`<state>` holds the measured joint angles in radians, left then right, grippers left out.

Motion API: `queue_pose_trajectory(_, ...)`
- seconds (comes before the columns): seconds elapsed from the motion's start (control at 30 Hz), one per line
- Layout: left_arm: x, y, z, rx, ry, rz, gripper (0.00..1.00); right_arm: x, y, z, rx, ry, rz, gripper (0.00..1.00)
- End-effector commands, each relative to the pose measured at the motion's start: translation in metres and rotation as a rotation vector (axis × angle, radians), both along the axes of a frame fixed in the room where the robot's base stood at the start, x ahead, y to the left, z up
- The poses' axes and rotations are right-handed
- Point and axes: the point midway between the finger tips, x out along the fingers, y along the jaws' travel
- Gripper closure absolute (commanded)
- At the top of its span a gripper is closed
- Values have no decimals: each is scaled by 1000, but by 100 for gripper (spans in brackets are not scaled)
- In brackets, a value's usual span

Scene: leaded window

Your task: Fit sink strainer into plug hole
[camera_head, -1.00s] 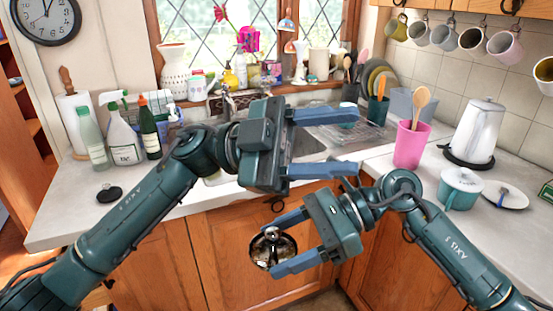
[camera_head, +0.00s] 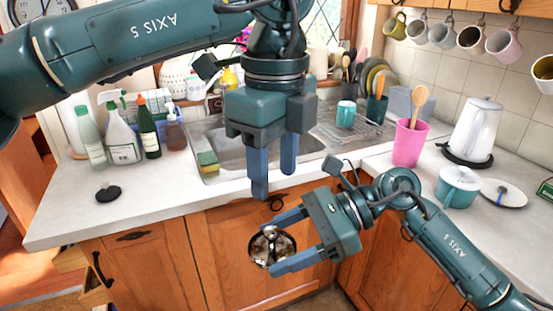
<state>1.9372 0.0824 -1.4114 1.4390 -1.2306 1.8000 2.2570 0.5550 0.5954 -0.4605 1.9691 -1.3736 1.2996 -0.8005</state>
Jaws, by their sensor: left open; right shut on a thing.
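The sink strainer (camera_head: 286,243), a round shiny metal basket with a central knob, is held in front of the cupboard doors, below the counter edge. My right gripper (camera_head: 272,247) is shut on it, with its blue fingers across the strainer's sides. My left gripper (camera_head: 273,180) is open and empty, pointing down above the strainer at the counter's front edge. The steel sink (camera_head: 228,158) is set in the counter behind my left gripper, which covers part of it. The plug hole cannot be seen.
A sponge (camera_head: 207,162) sits at the sink's left edge. A teal mug (camera_head: 346,114) stands on the drainer. Bottles (camera_head: 122,138) stand left, and a black disc (camera_head: 108,194) lies on the clear left counter. A pink utensil cup (camera_head: 409,143) and teal pot (camera_head: 458,187) stand right.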

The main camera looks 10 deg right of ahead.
Motion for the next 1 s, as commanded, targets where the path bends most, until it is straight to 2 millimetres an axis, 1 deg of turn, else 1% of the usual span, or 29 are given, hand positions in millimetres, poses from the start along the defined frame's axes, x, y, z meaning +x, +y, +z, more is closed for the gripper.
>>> queue_pose_trajectory(0.17, 0, 0, -30, -2, 6, -1, 53, 0, 0, 0, 0, 0, 0, 71)
queue_pose_trajectory(0.4, -1, 0, -76, -2, 8, -3, 53, 0, 0, 0, 0, 0, 0, 71)
queue_pose_trajectory(0.53, -1, 0, -95, -5, 7, -2, 53, 0, 0, 0, 1, 0, 0, 71)
queue_pose_trajectory(0.6, -1, 0, -102, -4, 6, -3, 53, 0, 0, 0, 0, 0, 0, 71)
queue_pose_trajectory(0.73, -1, 0, -110, -5, 5, -3, 53, 0, 0, 0, 0, 0, 0, 71)
queue_pose_trajectory(1.0, -1, 0, -113, -5, 5, -3, 53, 0, 0, 0, 0, 0, 0, 71)
